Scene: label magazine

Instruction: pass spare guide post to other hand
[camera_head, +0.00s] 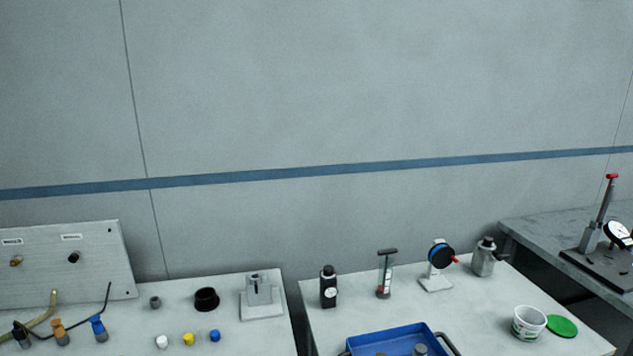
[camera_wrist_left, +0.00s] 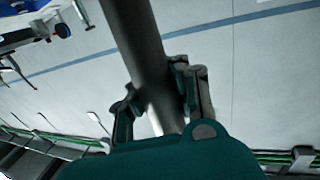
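The guide post (camera_wrist_left: 138,38) is a long dark grey round bar in the left wrist view. It runs from the top edge down between the fingers of my left gripper (camera_wrist_left: 158,86). The fingers sit on both sides of the post and appear closed on it. The post's upper end runs out of the picture, and its lower part ends near the teal gripper body. Neither gripper nor the post shows in the head view. My right gripper is in neither view.
In the head view, a left table (camera_head: 240,335) holds a panel (camera_head: 60,262), coloured caps and a grey block (camera_head: 261,294). A right table (camera_head: 470,310) holds a blue tray (camera_head: 385,339), small instruments and a white tub (camera_head: 528,322). A gap separates the tables.

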